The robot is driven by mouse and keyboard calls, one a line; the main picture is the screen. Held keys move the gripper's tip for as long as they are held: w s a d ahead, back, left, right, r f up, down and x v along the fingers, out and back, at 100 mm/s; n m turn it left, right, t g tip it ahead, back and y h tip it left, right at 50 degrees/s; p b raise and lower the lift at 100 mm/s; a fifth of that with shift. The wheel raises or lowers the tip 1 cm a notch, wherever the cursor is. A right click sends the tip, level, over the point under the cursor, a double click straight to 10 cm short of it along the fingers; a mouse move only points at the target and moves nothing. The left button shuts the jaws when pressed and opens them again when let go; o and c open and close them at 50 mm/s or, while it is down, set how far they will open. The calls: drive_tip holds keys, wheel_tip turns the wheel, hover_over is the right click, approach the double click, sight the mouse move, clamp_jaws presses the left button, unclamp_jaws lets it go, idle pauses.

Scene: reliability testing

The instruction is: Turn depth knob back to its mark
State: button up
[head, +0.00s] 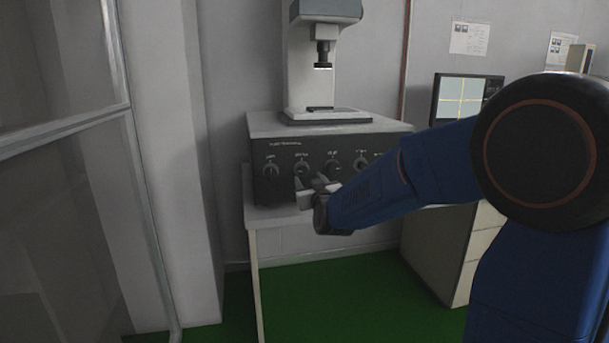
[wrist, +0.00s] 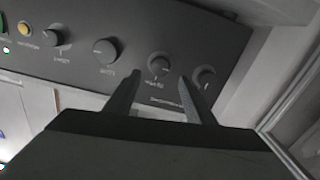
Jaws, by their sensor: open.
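The dark front panel (head: 285,180) of the testing machine carries a row of round knobs with small labels that I cannot read, so I cannot tell which is the depth knob. My gripper (head: 306,184) is open and empty in front of the second knob from the left (head: 302,165). In the wrist view the panel is upside down, and this knob (wrist: 159,66) shows just beyond and between my open fingertips (wrist: 160,76). I cannot see contact. A light pointer line shows on the knob; its mark is too small to make out.
Other knobs flank it in the wrist view: one right (wrist: 205,76), two left (wrist: 105,51), (wrist: 52,37), plus a yellow button (wrist: 24,28). The machine's column (head: 305,70) rises above. A monitor (head: 465,98) stands at right; green floor (head: 340,300) is clear below.

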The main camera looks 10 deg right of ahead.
sight(303, 171)
drive_tip(key=shift+w, duration=3.5)
drive_tip(key=c, duration=1.1)
